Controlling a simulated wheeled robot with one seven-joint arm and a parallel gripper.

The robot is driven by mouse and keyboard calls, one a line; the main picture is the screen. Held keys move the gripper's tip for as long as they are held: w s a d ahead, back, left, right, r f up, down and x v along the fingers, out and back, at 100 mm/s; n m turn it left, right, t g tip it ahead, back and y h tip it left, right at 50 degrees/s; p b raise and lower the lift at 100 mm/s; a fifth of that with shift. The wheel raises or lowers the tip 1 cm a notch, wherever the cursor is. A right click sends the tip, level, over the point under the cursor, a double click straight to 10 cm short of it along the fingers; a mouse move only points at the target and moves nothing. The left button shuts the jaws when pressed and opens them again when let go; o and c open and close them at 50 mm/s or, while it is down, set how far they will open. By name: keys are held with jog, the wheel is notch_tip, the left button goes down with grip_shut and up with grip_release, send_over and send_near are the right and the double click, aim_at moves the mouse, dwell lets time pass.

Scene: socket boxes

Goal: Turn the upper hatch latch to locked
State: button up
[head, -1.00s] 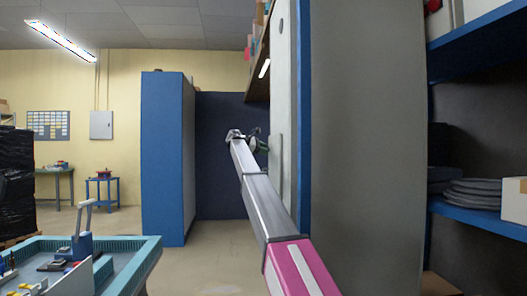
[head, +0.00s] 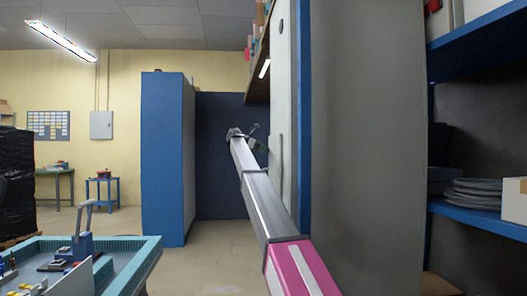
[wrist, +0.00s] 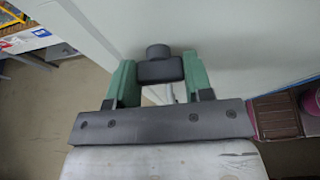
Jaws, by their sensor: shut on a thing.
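My gripper (wrist: 159,64) shows in the wrist view with its two green fingers on either side of a dark latch handle (wrist: 160,71). The fingers are shut on the handle, which has a rounded knob on its far side. The latch is at a pale, flat panel face (wrist: 232,38). In the head view my gripper (head: 258,144) is small and far off, at the end of my outstretched arm, beside the pale panel's edge. The latch's exact angle cannot be told there.
A tall grey cabinet side (head: 368,150) with a blue edge stands right of my arm. Blue shelves (head: 475,215) hold coiled items at the far right. A blue cabinet (head: 165,160) stands to the left. A teal-rimmed bench (head: 150,255) is at the lower left. Floor between is clear.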

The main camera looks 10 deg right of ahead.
jog(key=shift+f, duration=0.1)
jog(key=o, duration=0.9)
jog(key=shift+a, duration=0.1)
jog(key=v, duration=1)
jog(key=shift+a, duration=0.3)
jog(key=shift+a, duration=0.1)
